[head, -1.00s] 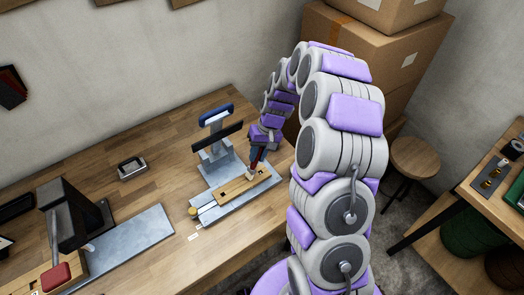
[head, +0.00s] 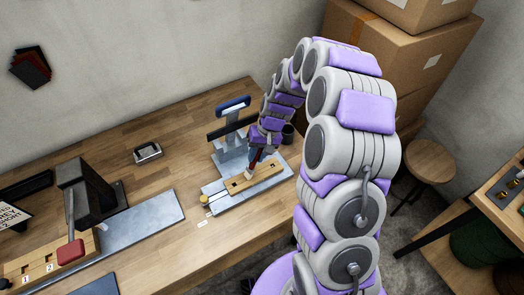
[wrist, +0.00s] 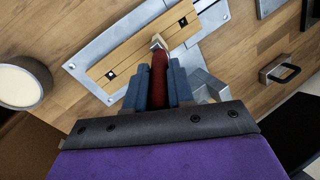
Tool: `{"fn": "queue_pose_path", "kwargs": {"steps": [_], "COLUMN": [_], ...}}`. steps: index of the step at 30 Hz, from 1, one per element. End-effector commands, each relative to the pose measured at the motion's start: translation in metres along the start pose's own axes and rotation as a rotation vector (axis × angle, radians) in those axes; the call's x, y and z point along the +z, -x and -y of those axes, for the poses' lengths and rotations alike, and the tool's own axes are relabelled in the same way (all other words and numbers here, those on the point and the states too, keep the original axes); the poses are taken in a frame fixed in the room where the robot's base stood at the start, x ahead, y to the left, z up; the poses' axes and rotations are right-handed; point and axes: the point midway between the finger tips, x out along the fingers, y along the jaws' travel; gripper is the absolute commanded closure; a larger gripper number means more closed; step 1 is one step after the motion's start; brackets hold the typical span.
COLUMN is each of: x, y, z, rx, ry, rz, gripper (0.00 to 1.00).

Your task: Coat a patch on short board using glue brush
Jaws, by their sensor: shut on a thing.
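A short wooden board (head: 264,176) with small dark spots lies on a grey metal fixture (head: 222,206) on the workbench. It also shows in the wrist view (wrist: 125,60). My gripper (wrist: 158,88) is shut on the red handle of the glue brush (wrist: 158,72). The brush's pale tip (wrist: 158,42) is over the board's middle part and seems to touch it; exact contact is hard to tell. In the head view, my gripper (head: 256,155) is above the board and the brush points down. Any glue coat is too small to make out.
A grey stand with a blue-topped part (head: 233,107) rises behind the board. A metal-framed block (head: 147,152) and a dark machine on a grey plate (head: 140,224) are at left. Cardboard boxes (head: 375,65) stand behind my arm.

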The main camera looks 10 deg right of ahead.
Motion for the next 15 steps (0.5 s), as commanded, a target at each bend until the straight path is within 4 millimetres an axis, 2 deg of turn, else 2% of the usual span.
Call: {"fn": "queue_pose_path", "kwargs": {"steps": [8, 15], "x": [0.004, 0.011], "y": [-0.004, -0.011], "z": [0.009, 0.025], "rx": [0.0, 0.0], "ry": [0.002, 0.002], "rz": [0.002, 0.006], "gripper": [1.0, 1.0]}}
